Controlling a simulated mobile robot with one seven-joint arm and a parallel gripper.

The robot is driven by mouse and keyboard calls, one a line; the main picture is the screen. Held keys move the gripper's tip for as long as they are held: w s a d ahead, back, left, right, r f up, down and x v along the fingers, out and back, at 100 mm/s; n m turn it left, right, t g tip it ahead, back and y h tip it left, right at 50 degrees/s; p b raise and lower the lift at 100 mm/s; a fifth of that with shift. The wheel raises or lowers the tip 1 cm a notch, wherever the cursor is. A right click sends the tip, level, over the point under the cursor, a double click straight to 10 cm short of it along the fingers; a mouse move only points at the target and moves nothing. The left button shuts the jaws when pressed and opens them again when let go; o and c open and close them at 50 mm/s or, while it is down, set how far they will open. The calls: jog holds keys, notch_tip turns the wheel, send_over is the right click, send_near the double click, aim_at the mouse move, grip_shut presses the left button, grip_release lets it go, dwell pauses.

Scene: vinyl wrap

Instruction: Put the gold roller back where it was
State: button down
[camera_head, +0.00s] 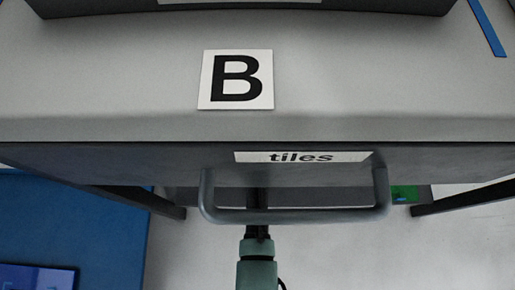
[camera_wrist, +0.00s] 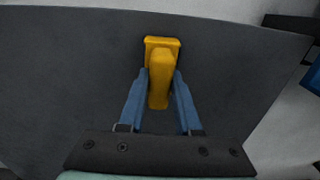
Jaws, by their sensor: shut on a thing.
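In the wrist view the gold roller (camera_wrist: 160,75) shows as a yellow-gold piece with a wider far end. It sits between the two blue fingers of my gripper (camera_wrist: 161,88), which are shut on it from both sides. A broad dark grey surface lies behind it; I cannot tell whether the roller touches that surface.
A grey worktop (camera_head: 120,80) carries a card with the letter B (camera_head: 236,80). Below its edge is a drawer front labelled tiles (camera_head: 303,157) with a protruding grey handle (camera_head: 295,215). A blue strip (camera_head: 488,28) lies at the worktop's right. A blue surface (camera_head: 80,220) stands lower left.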

jog(key=shift+f, duration=0.5)
jog(key=c, duration=0.6)
grip_release()
jog(key=shift+s, duration=0.1)
notch_tip(320, 180, up, 13)
jog(key=p, duration=0.7)
jog(key=shift+r, duration=0.15)
